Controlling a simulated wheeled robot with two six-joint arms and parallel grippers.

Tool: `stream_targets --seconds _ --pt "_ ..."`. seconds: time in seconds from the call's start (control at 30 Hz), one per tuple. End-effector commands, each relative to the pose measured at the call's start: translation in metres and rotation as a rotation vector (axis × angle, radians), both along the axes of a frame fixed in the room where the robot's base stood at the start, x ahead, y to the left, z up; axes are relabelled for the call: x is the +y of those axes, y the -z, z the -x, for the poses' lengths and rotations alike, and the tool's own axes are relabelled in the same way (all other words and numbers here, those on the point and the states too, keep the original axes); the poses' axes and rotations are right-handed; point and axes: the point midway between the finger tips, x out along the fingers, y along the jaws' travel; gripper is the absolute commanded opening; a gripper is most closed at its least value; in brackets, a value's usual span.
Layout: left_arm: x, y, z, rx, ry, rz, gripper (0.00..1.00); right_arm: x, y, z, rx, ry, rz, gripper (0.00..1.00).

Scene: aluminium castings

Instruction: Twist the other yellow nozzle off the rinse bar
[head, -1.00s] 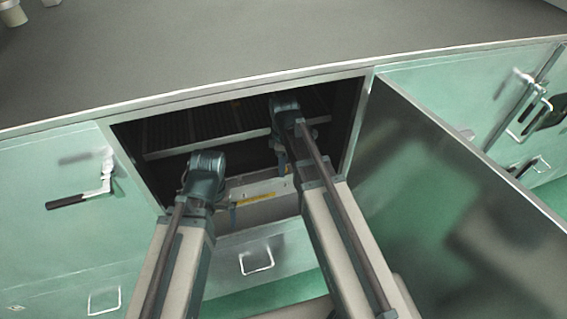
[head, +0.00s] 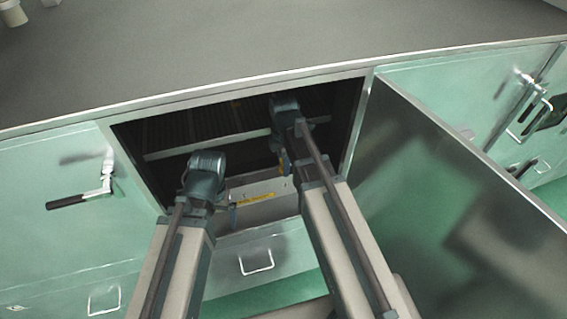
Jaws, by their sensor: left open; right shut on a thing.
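My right gripper (head: 284,162) reaches through the open hatch at the right, its fingers pointing down and partly hidden by my own wrist. It is shut on a small yellow piece (head: 287,168), which looks like the yellow nozzle; only a bit of it shows. My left gripper (head: 233,213) is open at the lower left of the opening, mostly hidden behind its wrist, and appears empty. A pale bar (head: 215,146) crosses the dark inside; I cannot tell whether it is the rinse bar.
The hatch's metal frame (head: 365,100) borders both arms closely. The open door (head: 450,170) stands out at the right. A ledge with a yellow label (head: 258,198) lies below the opening. A black-handled latch (head: 80,197) sits on the left panel.

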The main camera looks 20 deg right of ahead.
Motion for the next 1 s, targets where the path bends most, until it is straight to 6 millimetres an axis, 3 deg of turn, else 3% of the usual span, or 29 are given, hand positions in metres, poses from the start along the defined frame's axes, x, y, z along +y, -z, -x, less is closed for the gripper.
stream_targets --seconds 1.0 --pt "0.000 -0.018 0.000 0.000 0.000 0.000 1.00 0.000 -0.018 0.000 0.000 0.002 0.000 0.02"
